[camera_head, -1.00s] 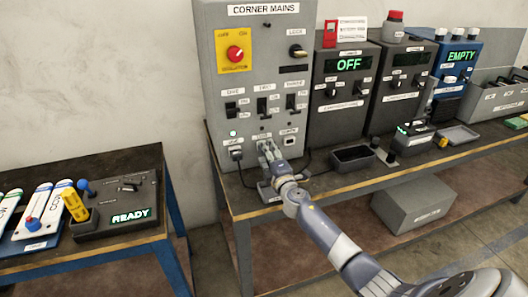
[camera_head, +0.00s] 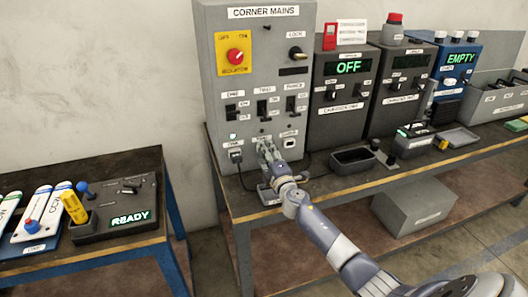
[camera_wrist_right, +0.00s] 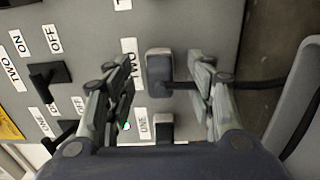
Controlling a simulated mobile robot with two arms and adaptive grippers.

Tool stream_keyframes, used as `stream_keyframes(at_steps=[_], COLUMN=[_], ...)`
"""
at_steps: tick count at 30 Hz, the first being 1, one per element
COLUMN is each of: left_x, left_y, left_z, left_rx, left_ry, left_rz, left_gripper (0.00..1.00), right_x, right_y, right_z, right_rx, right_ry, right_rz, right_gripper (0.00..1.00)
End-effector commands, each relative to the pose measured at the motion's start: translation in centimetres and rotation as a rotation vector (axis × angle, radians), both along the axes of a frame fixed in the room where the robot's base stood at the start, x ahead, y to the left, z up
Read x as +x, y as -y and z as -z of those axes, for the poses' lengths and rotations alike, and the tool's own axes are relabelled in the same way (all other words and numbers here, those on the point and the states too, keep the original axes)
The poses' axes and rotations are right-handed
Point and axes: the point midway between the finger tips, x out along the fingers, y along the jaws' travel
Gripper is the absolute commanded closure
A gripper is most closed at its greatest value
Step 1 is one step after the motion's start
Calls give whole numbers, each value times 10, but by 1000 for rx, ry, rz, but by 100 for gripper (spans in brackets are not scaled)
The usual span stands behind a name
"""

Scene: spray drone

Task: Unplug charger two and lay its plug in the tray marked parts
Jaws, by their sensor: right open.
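In the right wrist view the grey plug (camera_wrist_right: 159,72) beside the label TWO sits at the grey panel, its dark cable running right behind a finger. My right gripper (camera_wrist_right: 160,66) is open, with one finger on each side of this plug and gaps between. In the head view my right gripper (camera_head: 266,148) is at the lower middle of the CORNER MAINS cabinet (camera_head: 262,62) and hides most of plug two. Plug one (camera_head: 236,155) is in its socket to the left. A black open tray (camera_head: 350,167) stands on the bench; I cannot read a parts marking. My left gripper is not in view.
Plug one also shows just below plug two in the wrist view (camera_wrist_right: 163,124). The charger box reading OFF (camera_head: 340,122) stands right of the cabinet. A grey shallow tray (camera_head: 456,138) and labelled bins (camera_head: 502,104) are farther right. A left table (camera_head: 100,245) carries a READY unit.

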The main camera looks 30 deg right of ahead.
Motion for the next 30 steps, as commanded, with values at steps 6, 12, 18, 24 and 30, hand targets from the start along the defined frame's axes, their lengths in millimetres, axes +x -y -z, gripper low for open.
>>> stream_keyframes(at_steps=[6, 12, 18, 24, 30], left_x=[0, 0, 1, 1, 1], left_y=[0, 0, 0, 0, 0], left_z=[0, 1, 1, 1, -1], left_rx=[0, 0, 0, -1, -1], left_ry=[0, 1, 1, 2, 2], left_rz=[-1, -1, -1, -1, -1], left_gripper=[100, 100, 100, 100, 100], right_x=[0, 0, 0, 0, -4], right_y=[0, 0, 0, 0, -1], right_z=[0, 0, 0, 0, 0], right_rx=[0, 0, 0, 0, 0], right_ry=[0, 0, 0, 0, -1], right_rz=[0, 0, 0, 0, 0], right_gripper=[50, 50, 82, 100, 100])
